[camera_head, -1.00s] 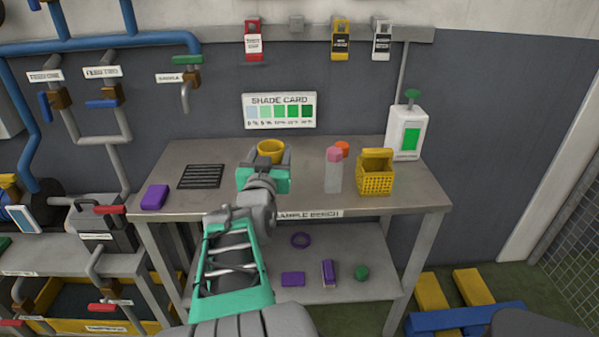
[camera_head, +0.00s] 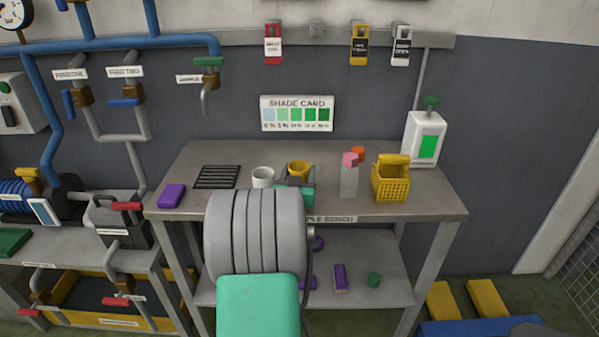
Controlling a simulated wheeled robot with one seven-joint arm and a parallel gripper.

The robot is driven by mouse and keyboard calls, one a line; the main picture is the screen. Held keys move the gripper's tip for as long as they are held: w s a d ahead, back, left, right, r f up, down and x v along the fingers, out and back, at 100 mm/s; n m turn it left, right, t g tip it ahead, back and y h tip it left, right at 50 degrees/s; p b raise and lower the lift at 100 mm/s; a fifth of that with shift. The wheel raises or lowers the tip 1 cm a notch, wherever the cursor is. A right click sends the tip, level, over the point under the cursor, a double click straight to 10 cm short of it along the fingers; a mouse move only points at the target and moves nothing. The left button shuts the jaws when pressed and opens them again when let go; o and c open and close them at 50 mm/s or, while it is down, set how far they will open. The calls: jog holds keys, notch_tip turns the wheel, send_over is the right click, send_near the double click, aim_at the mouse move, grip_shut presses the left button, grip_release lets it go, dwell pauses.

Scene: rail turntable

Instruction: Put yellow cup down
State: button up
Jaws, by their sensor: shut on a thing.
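The yellow cup (camera_head: 299,168) is over the back-middle part of the sample bench (camera_head: 430,204). My gripper (camera_head: 297,182) is shut on it, with the jaws mostly hidden behind my own arm. The cup looks upright. I cannot tell whether its base touches the bench top. A white cup (camera_head: 263,177) stands on the bench just left of the yellow cup.
A dark grille (camera_head: 217,177) and a purple block (camera_head: 171,195) lie to the left. A clear container with a pink top (camera_head: 349,178), a yellow basket (camera_head: 390,182) and a white dispenser (camera_head: 424,138) stand to the right. The lower shelf holds several small items.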

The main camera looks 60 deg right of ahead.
jog(key=shift+f, duration=0.25)
jog(key=o, duration=1.5)
jog(key=shift+r, duration=0.1)
